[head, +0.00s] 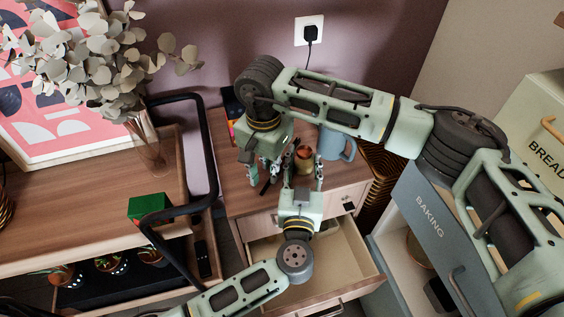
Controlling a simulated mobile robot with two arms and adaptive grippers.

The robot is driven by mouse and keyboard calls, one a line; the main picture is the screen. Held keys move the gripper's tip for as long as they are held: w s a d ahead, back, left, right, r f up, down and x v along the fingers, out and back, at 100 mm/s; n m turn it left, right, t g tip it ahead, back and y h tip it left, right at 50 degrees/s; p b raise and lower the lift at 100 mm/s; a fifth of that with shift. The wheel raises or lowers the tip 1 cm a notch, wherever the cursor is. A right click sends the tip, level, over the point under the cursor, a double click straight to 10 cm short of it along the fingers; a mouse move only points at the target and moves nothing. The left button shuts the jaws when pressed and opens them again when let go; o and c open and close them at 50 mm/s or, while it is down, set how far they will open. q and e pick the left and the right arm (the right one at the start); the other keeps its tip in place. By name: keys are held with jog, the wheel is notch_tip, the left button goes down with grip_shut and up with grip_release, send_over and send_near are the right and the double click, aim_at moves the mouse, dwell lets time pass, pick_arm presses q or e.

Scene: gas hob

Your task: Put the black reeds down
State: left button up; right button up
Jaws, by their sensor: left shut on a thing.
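The black reeds (265,187) show as a short, thin dark piece at the cabinet top (235,195), just below my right gripper (263,177). That gripper points down from the upper arm, its fingers apart on either side of the reeds; it looks open. My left gripper (303,168) reaches up from the front, over the open drawer, its fingers on both sides of a small copper-brown vessel (304,155). It is shut on this vessel, which is at the cabinet top. The arms partly hide both things, and I cannot tell whether the reeds touch the surface.
A blue-grey mug (335,146) stands right of the vessel. The cabinet's drawer (340,270) is open below. A black bent tube frame (207,150) and a wooden shelf with a green box (149,207) are at left.

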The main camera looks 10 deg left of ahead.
aim_at(268, 183)
notch_tip(268, 183, down, 3)
jog(key=shift+f, duration=0.15)
jog(key=shift+c, duration=0.2)
grip_shut()
notch_tip(268, 183, up, 10)
dwell(0.5)
jog(key=shift+s, duration=0.1)
